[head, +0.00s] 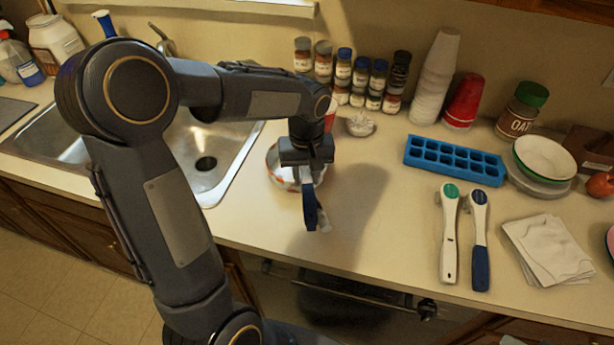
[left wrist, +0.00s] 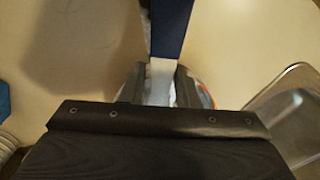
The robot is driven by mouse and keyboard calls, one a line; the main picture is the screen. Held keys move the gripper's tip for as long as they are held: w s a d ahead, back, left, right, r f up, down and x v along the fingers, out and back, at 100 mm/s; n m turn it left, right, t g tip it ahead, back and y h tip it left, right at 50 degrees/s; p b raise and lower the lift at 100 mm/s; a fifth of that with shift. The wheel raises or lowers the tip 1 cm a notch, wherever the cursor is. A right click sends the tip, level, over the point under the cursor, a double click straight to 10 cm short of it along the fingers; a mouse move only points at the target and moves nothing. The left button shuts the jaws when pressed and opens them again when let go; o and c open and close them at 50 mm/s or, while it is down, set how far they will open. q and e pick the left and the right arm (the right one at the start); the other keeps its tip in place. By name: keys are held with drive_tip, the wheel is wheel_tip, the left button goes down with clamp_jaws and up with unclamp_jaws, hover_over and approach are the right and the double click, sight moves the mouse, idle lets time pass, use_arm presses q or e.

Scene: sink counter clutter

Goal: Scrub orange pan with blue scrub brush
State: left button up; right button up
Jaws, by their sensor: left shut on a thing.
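My left gripper (head: 307,177) is shut on a blue brush (head: 310,205), held tilted above the counter. In the left wrist view my gripper (left wrist: 160,80) grips a pale part of the brush, and its dark blue part (left wrist: 170,25) extends away. A round white and orange dish, apparently the orange pan (head: 277,165), sits on the counter right of the sink. My gripper and the brush hide much of it. Its orange edge (left wrist: 206,95) shows behind the fingers in the wrist view. I cannot tell whether the brush touches it. My right gripper is out of view.
The sink (head: 215,150) lies left of the pan. Spice jars (head: 343,75) stand behind. A blue ice tray (head: 455,160), two long-handled utensils (head: 480,240) and napkins (head: 548,250) are to the right. The counter between brush and utensils is clear.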

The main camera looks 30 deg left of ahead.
sight(311, 189)
use_arm(q)
drive_tip(key=shift+s+d+r+b, duration=0.15)
drive_tip(key=shift+s+d, duration=0.2)
drive_tip(key=shift+s, duration=0.3)
drive_tip(key=shift+s+d+f+b, duration=0.1)
drive_tip(key=shift+s+d, duration=0.25)
drive_tip(key=shift+s, duration=0.35)
drive_tip(key=shift+s+d+r+b, duration=0.15)
drive_tip(key=shift+s+d, duration=0.2)
drive_tip(key=shift+s, duration=0.3)
drive_tip(key=shift+w+a+p, duration=0.3)
drive_tip(key=shift+w+a, duration=0.4)
drive_tip(key=shift+w, duration=0.25)
drive_tip(key=shift+w+a+p, duration=0.25)
drive_tip(key=shift+w+a, duration=0.4)
drive_tip(key=shift+w, duration=0.25)
drive_tip(key=shift+s+d+r+b, duration=0.15)
drive_tip(key=shift+s+d+b, duration=0.2)
drive_tip(key=shift+s+d, duration=1.3)
drive_tip(key=shift+w+d, duration=0.1)
drive_tip(key=shift+r+p, duration=2.45)
drive_tip(key=shift+r, duration=0.55)
drive_tip(key=shift+r, duration=0.1)
drive_tip(key=shift+r+p, duration=1.25)
drive_tip(key=shift+r, duration=0.2)
